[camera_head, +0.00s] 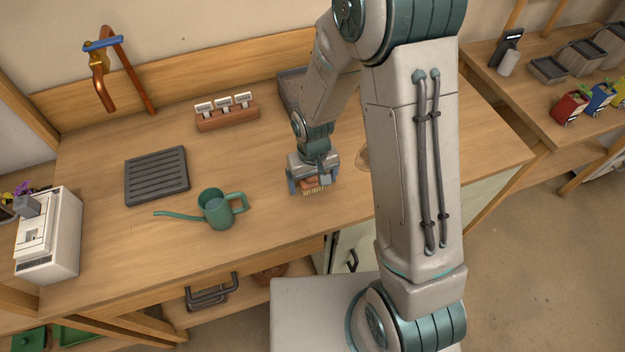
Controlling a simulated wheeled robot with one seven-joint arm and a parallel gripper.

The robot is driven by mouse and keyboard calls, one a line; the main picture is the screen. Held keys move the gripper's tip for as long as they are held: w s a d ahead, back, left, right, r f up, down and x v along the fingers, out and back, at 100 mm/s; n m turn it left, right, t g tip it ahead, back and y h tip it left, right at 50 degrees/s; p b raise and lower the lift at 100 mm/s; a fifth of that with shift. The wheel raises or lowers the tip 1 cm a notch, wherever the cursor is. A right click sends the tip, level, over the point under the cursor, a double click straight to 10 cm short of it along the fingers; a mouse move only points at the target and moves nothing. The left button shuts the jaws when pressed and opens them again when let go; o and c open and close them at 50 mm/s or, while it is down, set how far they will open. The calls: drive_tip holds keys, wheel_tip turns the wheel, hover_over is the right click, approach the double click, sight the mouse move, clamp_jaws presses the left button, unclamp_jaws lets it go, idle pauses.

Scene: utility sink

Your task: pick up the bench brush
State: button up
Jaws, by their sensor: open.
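The bench brush (315,190) is on the wooden bench, right under my gripper (312,183). Its pale bristles and a reddish-brown part show between the fingers; the rest is hidden by the gripper. My gripper points down, with its blue-grey fingers apart on the left and right of the brush. I cannot tell whether either finger touches it.
A green watering can (218,210) stands left of my gripper, with a dark ribbed tray (157,175) beyond it. A wooden block with white labels (227,117) stands near the back. A white box-shaped device (50,236) is at the left. Bare bench surrounds the gripper.

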drive_tip(key=c, duration=1.1)
drive_tip(key=shift+w+r, duration=0.1)
drive_tip(key=shift+r, duration=0.75)
wheel_tip(320, 180, up, 2)
drive_tip(key=shift+r+b, duration=0.25)
drive_tip(key=shift+b, duration=0.3)
drive_tip(key=w+d+r, duration=0.1)
drive_tip(key=d+r, duration=0.1)
drive_tip(key=d, duration=0.1)
drive_tip(key=w+d+r+b, duration=0.1)
drive_tip(key=w+d+r, duration=0.1)
drive_tip(key=d, duration=0.2)
drive_tip(key=w+d+r, duration=0.2)
drive_tip(key=d+r, duration=0.1)
drive_tip(key=shift+d+b, duration=0.2)
drive_tip(key=shift+b, duration=0.2)
drive_tip(key=shift+f, duration=0.1)
drive_tip(key=shift+o, duration=0.7)
